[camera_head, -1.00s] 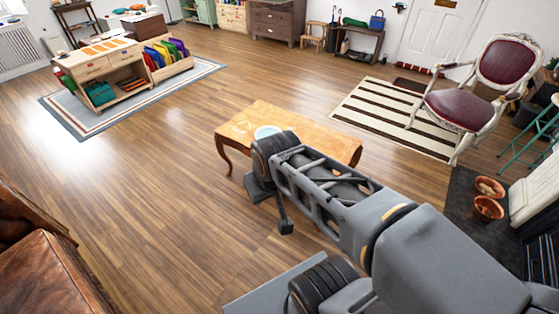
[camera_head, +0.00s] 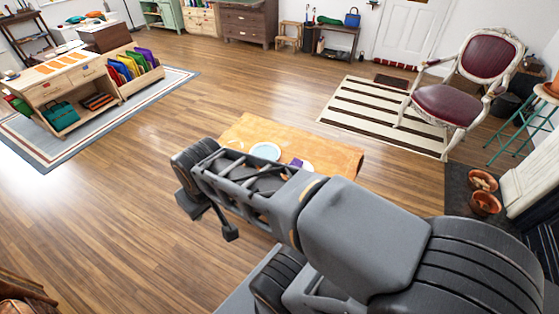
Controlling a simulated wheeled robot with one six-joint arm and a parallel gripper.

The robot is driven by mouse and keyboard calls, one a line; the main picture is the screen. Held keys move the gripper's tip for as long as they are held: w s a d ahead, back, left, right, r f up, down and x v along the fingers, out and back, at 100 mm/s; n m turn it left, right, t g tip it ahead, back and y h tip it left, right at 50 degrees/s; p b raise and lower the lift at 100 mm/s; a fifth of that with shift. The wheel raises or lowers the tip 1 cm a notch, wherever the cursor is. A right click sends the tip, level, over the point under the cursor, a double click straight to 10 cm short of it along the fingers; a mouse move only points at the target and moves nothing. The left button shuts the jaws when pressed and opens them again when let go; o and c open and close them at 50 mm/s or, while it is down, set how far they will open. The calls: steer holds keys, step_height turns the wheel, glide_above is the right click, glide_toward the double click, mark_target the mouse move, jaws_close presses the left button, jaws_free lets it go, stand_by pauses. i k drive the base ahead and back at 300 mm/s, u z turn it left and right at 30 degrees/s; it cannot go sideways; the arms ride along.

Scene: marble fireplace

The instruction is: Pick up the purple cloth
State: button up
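A small purple patch (camera_head: 297,163), seemingly the purple cloth, shows on the wooden coffee table (camera_head: 238,130) just beyond my arm. It lies beside a small white item, right of a pale blue-white plate (camera_head: 265,151). My arm hides part of the tabletop, and perhaps part of the cloth. My gripper (camera_head: 211,213) is at the arm's left end, pointing down, in front and to the left of the table in the picture. It appears apart from the cloth. I cannot make out whether its dark fingers are open or shut, and I see nothing held.
A red-seated armchair (camera_head: 450,104) stands at the right by a striped rug (camera_head: 352,112). Terracotta bowls (camera_head: 484,203) sit on the dark hearth. A wooden play unit with a rack of coloured items (camera_head: 135,70) is at the upper left. The wood floor left of the table is clear.

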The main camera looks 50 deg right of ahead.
mark_target(296, 162)
steer(key=z, duration=0.3)
steer(key=i, duration=0.85)
steer(key=z, duration=1)
steer(key=i, duration=0.55)
steer(key=z, duration=0.4)
